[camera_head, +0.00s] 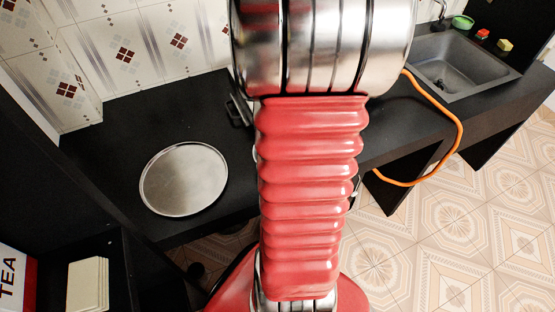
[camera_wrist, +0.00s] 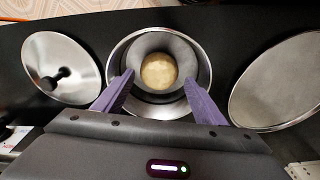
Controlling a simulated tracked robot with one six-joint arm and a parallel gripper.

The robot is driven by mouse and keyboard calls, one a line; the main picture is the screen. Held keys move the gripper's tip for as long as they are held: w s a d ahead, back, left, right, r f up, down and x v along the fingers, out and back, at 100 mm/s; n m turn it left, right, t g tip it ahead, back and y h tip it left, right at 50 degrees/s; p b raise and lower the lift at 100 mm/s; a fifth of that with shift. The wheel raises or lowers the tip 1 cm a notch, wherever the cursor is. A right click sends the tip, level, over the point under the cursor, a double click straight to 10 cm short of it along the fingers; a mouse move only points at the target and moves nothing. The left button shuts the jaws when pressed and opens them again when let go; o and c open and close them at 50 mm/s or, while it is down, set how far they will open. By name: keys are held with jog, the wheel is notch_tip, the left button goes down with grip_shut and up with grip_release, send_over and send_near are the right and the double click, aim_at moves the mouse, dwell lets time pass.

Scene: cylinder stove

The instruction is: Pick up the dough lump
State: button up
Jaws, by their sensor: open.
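The dough lump (camera_wrist: 159,72) is a round, pale tan piece in the wrist view. It sits inside a grey metal bowl or pot (camera_wrist: 203,55) with a shiny rim. My gripper (camera_wrist: 158,84) has two purple fingers spread wide, with nothing between them. Its fingertips show to the left and right of the dough in the picture, over the pot's near part. I cannot tell how far above the dough they are. In the head view the dough and my gripper are hidden behind my red and silver arm.
A round metal plate (camera_head: 184,179) lies on the black counter (camera_head: 120,119); a round metal disc (camera_wrist: 285,85) shows right of the pot. A lid (camera_wrist: 42,62) with a black knob lies left of it. A sink (camera_head: 452,66) and orange hose (camera_head: 455,117) are at right.

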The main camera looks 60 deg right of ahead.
jog(key=shift+w+d+f, duration=0.1)
jog(key=shift+d+f, duration=0.05)
jog(key=shift+f, duration=1.55)
jog(key=c, duration=0.9)
